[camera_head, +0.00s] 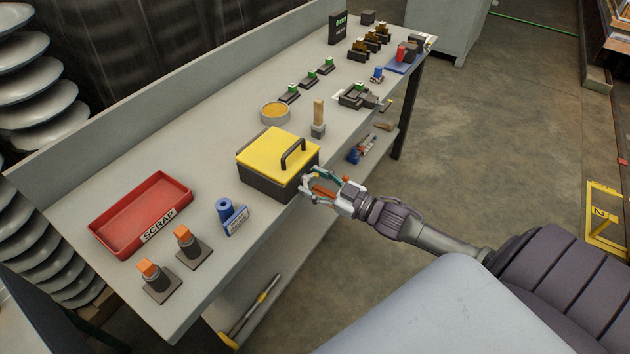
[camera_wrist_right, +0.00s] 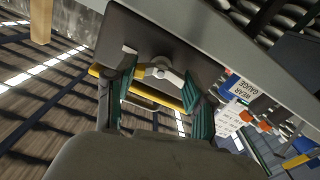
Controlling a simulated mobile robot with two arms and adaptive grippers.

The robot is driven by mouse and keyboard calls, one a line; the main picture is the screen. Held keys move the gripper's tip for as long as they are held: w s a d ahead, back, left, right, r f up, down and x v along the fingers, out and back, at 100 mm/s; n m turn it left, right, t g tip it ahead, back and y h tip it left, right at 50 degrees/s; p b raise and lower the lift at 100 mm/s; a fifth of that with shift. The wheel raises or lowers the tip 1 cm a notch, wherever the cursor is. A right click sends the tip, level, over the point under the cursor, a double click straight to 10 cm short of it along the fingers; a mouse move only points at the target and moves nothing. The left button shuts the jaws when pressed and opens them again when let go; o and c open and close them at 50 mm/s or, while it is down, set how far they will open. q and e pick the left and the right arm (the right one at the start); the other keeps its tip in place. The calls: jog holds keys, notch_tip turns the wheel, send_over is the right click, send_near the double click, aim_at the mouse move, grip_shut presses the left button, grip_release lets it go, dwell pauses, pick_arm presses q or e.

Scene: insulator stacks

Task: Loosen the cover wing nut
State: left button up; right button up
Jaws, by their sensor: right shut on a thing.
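The cover is the yellow lid (camera_head: 278,151) with a black handle, on a dark box (camera_head: 265,182) at the table's front edge. The lid looks closed. In the right wrist view a light metal wing nut (camera_wrist_right: 160,70) sits against the dark box face (camera_wrist_right: 150,38). My right gripper (camera_head: 312,186) is at the box's right front side. Its teal finger pads, also in the right wrist view (camera_wrist_right: 163,98), lie on either side of the wing nut and are shut on it. The nut is hidden in the head view. My left gripper is not in view.
A red scrap tray (camera_head: 125,243), a blue part with a label (camera_head: 232,216) and orange-topped stands (camera_head: 155,278) are on the near table. A round tin (camera_head: 275,113) and a wood-handled tool (camera_head: 318,118) stand behind the box. A lower shelf (camera_head: 262,290) runs beneath.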

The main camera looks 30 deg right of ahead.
jog(key=n, duration=0.3)
jog(key=shift+n, duration=0.3)
jog(key=n+b, duration=0.1)
jog(key=n, duration=1.1)
jog(key=shift+s+a+f+b, duration=0.1)
jog(key=shift+f+b, duration=0.1)
jog(key=shift+b, duration=0.2)
jog(key=shift+n, duration=0.5)
jog(key=o, duration=1.2)
jog(key=shift+c, duration=0.2)
